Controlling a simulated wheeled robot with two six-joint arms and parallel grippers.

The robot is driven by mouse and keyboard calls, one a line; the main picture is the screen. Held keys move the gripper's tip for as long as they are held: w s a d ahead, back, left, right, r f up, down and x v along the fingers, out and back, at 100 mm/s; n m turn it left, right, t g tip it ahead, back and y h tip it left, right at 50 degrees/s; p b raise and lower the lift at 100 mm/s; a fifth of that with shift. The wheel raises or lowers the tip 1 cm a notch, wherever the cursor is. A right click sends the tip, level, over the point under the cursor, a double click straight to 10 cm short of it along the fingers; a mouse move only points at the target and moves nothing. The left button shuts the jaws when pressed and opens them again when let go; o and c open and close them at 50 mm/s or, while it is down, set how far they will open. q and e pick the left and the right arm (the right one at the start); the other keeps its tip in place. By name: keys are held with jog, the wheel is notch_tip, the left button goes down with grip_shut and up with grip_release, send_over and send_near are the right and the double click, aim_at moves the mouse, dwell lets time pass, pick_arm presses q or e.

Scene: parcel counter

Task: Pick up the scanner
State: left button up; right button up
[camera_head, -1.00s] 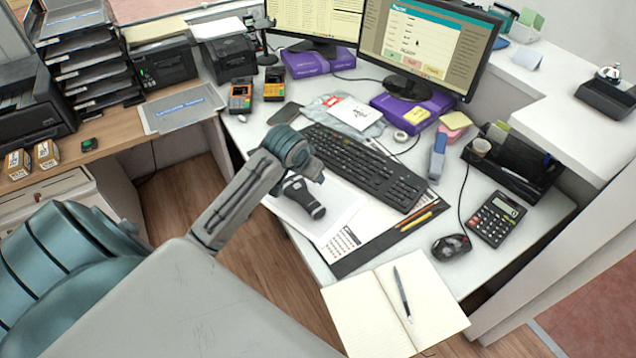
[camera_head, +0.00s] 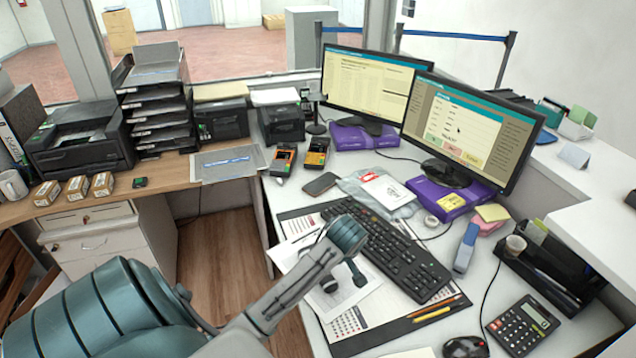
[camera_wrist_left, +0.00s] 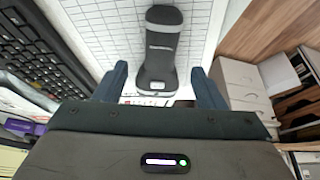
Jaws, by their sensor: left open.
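The scanner (camera_wrist_left: 160,45), dark grey with a lighter band, lies on a printed white sheet in the left wrist view. My left gripper (camera_wrist_left: 159,80) is open, with one finger to each side of the scanner's near end. The jaws are empty and I cannot tell the height left between them and the scanner. In the head view my left arm reaches over the sheet (camera_head: 352,292) and hides most of the scanner. My right gripper is not in view.
A black keyboard (camera_head: 390,250) lies close beside the sheet, with pencils (camera_head: 436,307) and a mouse (camera_head: 465,347) nearer. Two card terminals (camera_head: 316,153) and a phone (camera_head: 320,184) lie behind. Monitors (camera_head: 455,130) stand at the back. The wooden floor (camera_head: 215,250) shows left of the desk.

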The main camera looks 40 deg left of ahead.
pick_arm(q)
jog(key=shift+p+x, duration=0.45)
jog(key=shift+x, duration=2.3)
jog(key=shift+s+d, duration=0.1)
jog(key=c, duration=1.2)
